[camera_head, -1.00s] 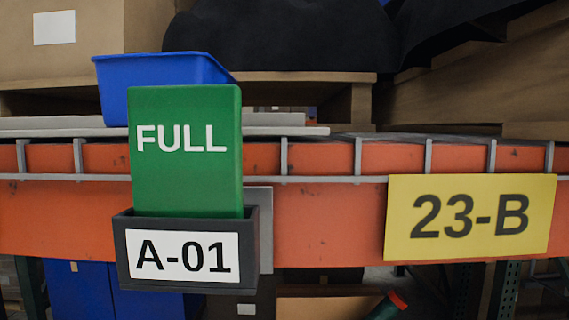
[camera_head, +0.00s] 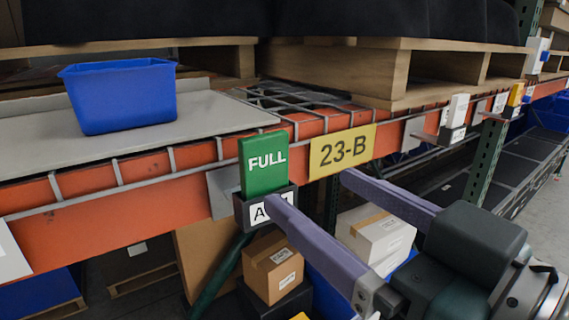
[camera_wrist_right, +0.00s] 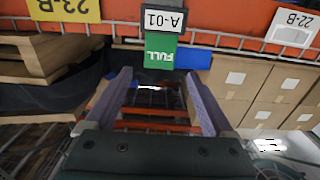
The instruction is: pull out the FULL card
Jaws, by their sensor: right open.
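The green FULL card (camera_head: 263,162) stands upright in a dark holder (camera_head: 240,211) on the orange beam, its upper part sticking out. The holder's A-01 label is partly covered by a finger of my right gripper (camera_head: 307,187). That gripper is open and empty, its purple fingers pointing toward the beam. In the right wrist view, which looks upside down, the card (camera_wrist_right: 160,50) appears ahead of the open fingers (camera_wrist_right: 158,76), roughly centred between their tips. The fingers do not appear to grip it. My left gripper is not in view.
A yellow 23-B sign (camera_head: 342,151) is on the beam (camera_head: 120,170) right of the card. A blue bin (camera_head: 120,96) sits on the shelf above. Boxes (camera_head: 272,266) stand below the beam. Other card holders (camera_head: 455,130) line the beam farther right.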

